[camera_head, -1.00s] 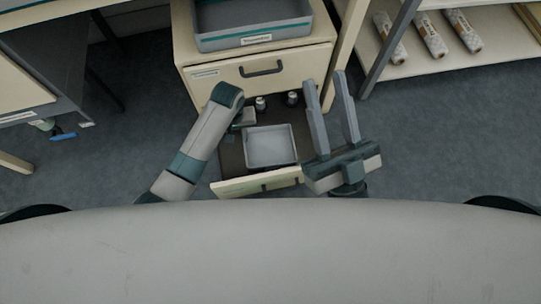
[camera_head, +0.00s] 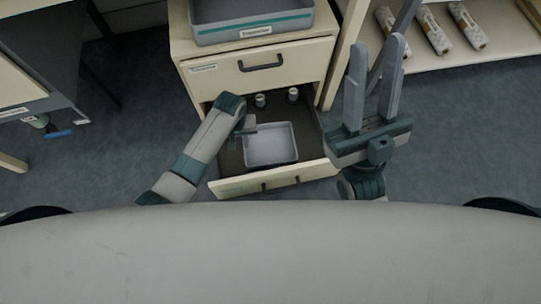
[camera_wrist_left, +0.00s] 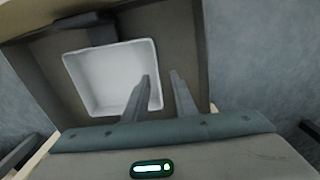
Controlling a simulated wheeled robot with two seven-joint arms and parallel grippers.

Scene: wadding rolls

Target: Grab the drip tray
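The drip tray, a shallow pale grey rectangular tray (camera_head: 270,146), lies in the open lower drawer (camera_head: 312,149). It also shows in the left wrist view (camera_wrist_left: 105,75). My left gripper (camera_head: 246,126) is over the tray's left side in the head view, its fingers mostly hidden by the wrist. In the left wrist view its two fingers (camera_wrist_left: 163,78) are apart, one over the tray's inside and one beyond its wall. Contact cannot be told. My right gripper (camera_head: 376,65) is open and empty, its fingers pointing up, to the right of the drawer.
Two small cylindrical items (camera_head: 260,100) stand at the drawer's back. A larger grey tray with a teal stripe (camera_head: 255,27) sits on the cabinet (camera_head: 218,76). Patterned rolls (camera_head: 433,32) lie on a shelf at right. A dark block (camera_wrist_left: 90,28) shows at the tray's rim.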

